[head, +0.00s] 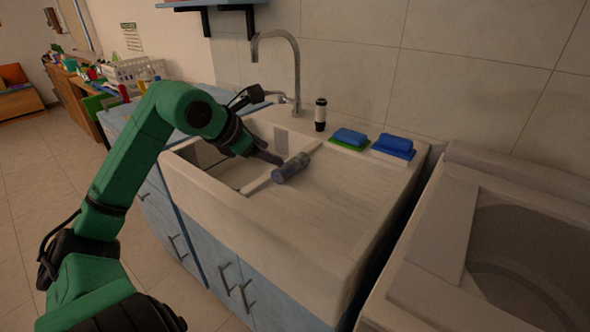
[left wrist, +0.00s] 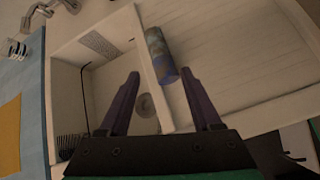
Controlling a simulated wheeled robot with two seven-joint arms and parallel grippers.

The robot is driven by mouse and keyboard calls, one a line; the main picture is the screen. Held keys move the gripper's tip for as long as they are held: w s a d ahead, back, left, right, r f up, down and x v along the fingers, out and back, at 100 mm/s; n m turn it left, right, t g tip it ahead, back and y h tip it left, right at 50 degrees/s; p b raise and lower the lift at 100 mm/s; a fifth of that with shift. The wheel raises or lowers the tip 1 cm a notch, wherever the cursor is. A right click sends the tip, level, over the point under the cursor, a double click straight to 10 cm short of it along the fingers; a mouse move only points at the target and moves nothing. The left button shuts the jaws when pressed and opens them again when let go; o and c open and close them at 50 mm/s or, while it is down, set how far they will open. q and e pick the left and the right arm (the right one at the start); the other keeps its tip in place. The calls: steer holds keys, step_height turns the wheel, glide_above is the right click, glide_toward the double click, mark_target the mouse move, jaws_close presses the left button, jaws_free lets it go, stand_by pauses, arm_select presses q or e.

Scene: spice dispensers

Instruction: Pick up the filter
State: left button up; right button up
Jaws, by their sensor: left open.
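A grey-blue cylinder (head: 291,167), which looks like the filter, lies on its side on the white sink's drainboard (head: 318,200), beside the basin divider. It also shows in the left wrist view (left wrist: 158,50), with its blue end toward me. My left gripper (head: 268,157) is open and empty, just left of the cylinder and over the basin side. In the left wrist view the open fingers (left wrist: 160,76) appear on either side of the cylinder's blue end and the divider (left wrist: 150,80). I cannot tell whether a finger touches it. My right gripper is not in view.
A curved tap (head: 297,70) stands behind the basin. A white rack (head: 133,70) is on the left counter. The drainboard's front is clear.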

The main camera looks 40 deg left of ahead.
mark_target(288, 163)
arm_select(q)
steer(key=p+x, duration=0.1)
steer(key=x, duration=1)
steer(key=shift+a+f+p, duration=0.1)
steer(key=shift+f+p, duration=0.05)
steer(key=shift+p, duration=0.2)
steer(key=shift+s, duration=0.15)
jaws_close()
